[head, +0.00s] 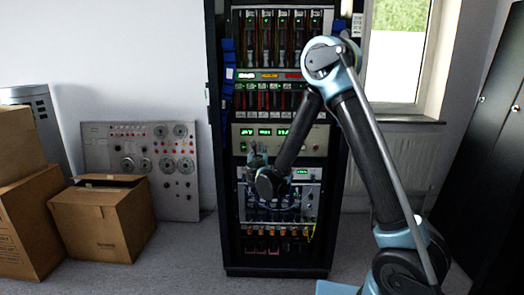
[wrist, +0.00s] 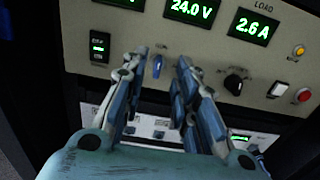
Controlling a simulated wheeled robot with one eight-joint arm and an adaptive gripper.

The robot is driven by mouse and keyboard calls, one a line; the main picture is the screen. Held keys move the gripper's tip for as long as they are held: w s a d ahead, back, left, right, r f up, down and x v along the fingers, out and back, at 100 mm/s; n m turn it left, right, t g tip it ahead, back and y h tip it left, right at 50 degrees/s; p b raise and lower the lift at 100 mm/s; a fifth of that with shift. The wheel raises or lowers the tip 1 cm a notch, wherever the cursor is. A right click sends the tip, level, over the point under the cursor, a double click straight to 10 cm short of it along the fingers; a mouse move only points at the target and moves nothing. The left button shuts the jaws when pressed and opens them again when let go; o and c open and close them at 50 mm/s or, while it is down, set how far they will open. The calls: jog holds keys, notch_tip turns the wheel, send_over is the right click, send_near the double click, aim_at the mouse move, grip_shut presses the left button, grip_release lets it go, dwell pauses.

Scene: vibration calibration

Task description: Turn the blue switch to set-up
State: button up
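The blue switch (wrist: 158,66) is a small blue lever on the beige panel in the wrist view, below the green displays. The lettering above it is too small to read. My gripper (wrist: 167,62) is open, with one finger to the left of the switch and one to the right. The switch shows between the fingertips; I cannot tell how far the tips are from the panel.
The panel carries a black rocker switch (wrist: 99,46) on the left, and a black knob (wrist: 236,80) and a red button (wrist: 304,96) on the right. The rack (head: 223,225) stands against the wall. Cardboard boxes (head: 105,220) lie on the floor to its left.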

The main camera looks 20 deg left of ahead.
jog(key=shift+x, duration=2.45)
jog(key=shift+c, duration=0.6)
